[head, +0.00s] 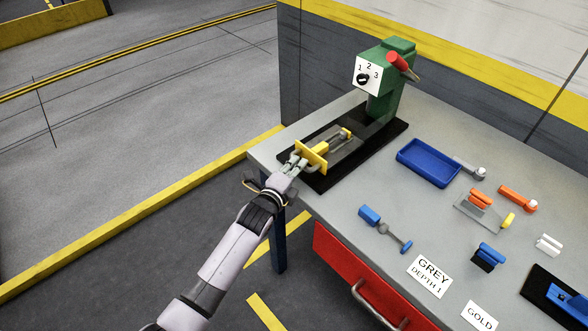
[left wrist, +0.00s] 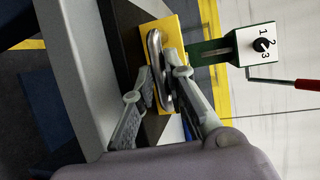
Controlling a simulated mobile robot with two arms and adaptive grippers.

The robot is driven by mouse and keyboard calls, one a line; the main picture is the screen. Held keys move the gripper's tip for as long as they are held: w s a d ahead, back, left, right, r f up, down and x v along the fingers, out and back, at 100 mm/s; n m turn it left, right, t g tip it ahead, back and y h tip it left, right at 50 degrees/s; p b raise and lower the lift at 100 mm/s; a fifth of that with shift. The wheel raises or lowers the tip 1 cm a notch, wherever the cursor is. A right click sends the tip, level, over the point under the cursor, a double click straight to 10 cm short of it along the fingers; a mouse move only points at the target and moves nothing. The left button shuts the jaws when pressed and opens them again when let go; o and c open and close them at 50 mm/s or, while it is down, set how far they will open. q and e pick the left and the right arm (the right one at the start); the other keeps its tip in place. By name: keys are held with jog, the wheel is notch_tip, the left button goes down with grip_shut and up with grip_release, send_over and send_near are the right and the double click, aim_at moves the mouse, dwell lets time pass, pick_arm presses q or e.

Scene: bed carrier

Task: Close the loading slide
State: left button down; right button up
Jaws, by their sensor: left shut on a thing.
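The loading slide has a yellow upright front plate (head: 314,155) and sits on a black base (head: 338,165) at the near left corner of the table. A grey metal handle (left wrist: 156,60) is on the plate's front; the plate also fills part of the left wrist view (left wrist: 185,28). My left gripper (head: 298,164) is shut on the handle, its fingers (left wrist: 160,78) on either side of it. A grey and yellow carriage (head: 341,139) lies behind the plate. A green machine (head: 384,92) stands at the base's far end, apart from the plate. My right gripper is not in view.
The machine has a numbered dial (head: 367,77) and a red-handled lever (head: 398,62). A blue tray (head: 428,163) and several small tools lie to the right. A red drawer (head: 360,284) is under the table edge. Floor at left is clear.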

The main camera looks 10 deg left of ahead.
aim_at(322, 152)
pick_arm(q)
jog(key=w+d+b, duration=0.4)
jog(key=w, duration=0.1)
jog(key=w+d+b, duration=0.2)
jog(key=w, duration=0.1)
jog(key=shift+w+d+f, duration=0.2)
jog(key=shift+d+f, duration=0.1)
jog(key=shift+w+d+r, duration=0.1)
jog(key=shift+w+r, duration=0.1)
jog(key=c, duration=1.9)
grip_release()
jog(key=shift+s, duration=0.1)
jog(key=v, duration=1.2)
jog(key=shift+r, duration=0.1)
